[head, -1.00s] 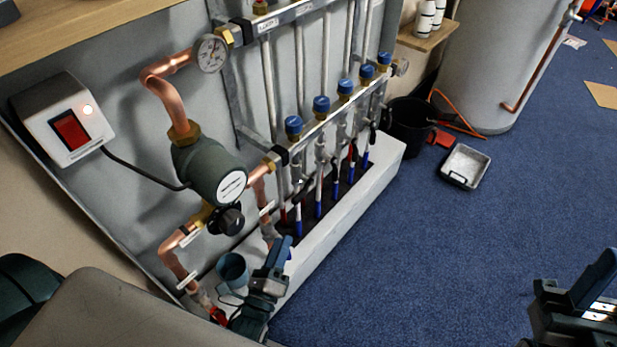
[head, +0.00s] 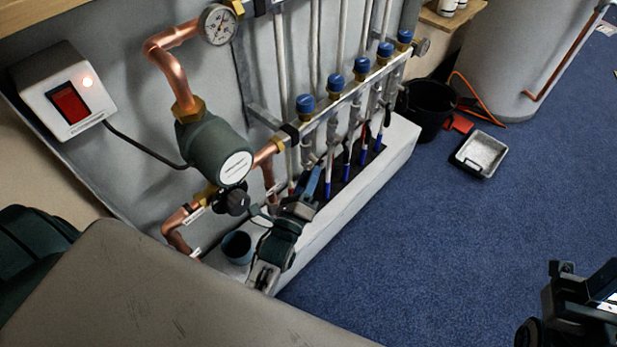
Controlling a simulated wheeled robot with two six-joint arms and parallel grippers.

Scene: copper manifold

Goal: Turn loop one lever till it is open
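The copper manifold stands against the grey wall panel, with a lower silver bar (head: 345,105) carrying several blue caps. The nearest blue cap (head: 306,104) tops the loop closest to the pump. Below it, a valve and pipe (head: 307,148) run down towards the white ledge. I cannot make out the loop one lever; my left gripper may cover it. My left gripper (head: 300,198) is just below that nearest loop, its blue finger pointing up by the pipes. I cannot tell its opening or any contact. My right gripper (head: 590,300) is at the lower right, away from the manifold, partly cut off.
The green pump (head: 215,150) and its black knob (head: 236,201) are close left of my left gripper. A blue-grey cup (head: 237,246) stands on the white ledge (head: 375,185).

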